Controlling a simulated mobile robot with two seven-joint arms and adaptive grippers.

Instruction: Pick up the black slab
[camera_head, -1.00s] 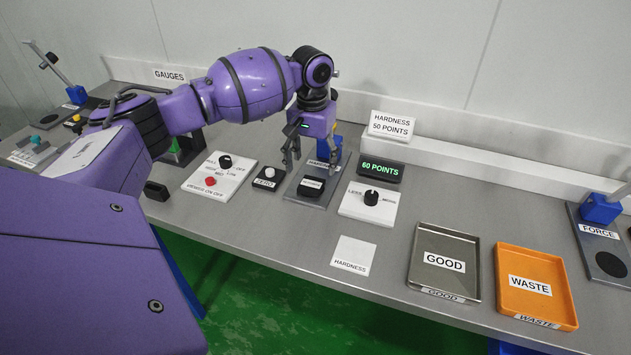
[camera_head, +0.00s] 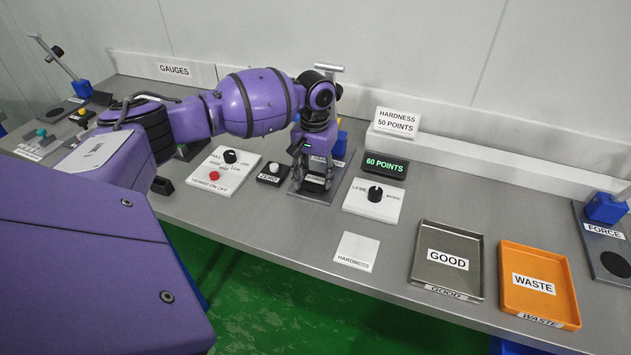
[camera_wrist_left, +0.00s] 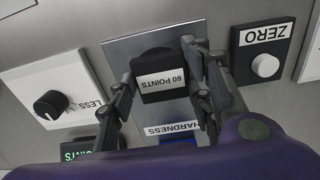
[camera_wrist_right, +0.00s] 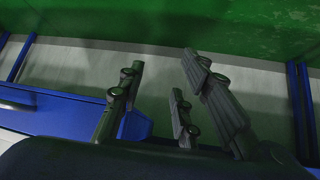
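The black slab (camera_wrist_left: 162,84) with a white "60 POINTS" label lies on the grey plate of the hardness gauge (camera_wrist_left: 118,44). My left gripper (camera_head: 313,184) points down over that plate. In the left wrist view its fingers (camera_wrist_left: 160,66) stand on both sides of the slab, very close to it; contact cannot be made out. In the head view the gripper mostly hides the slab. My right gripper (camera_wrist_right: 162,68) is open and empty over the floor, seen only in its own wrist view.
The zero button (camera_head: 273,169) and a white switch panel (camera_head: 224,171) are left of the gauge. A dial panel (camera_head: 373,202) and the green display (camera_head: 385,166) are right. A white hardness card (camera_head: 357,250), GOOD tray (camera_head: 421,271) and orange WASTE tray (camera_head: 510,299) are farther right.

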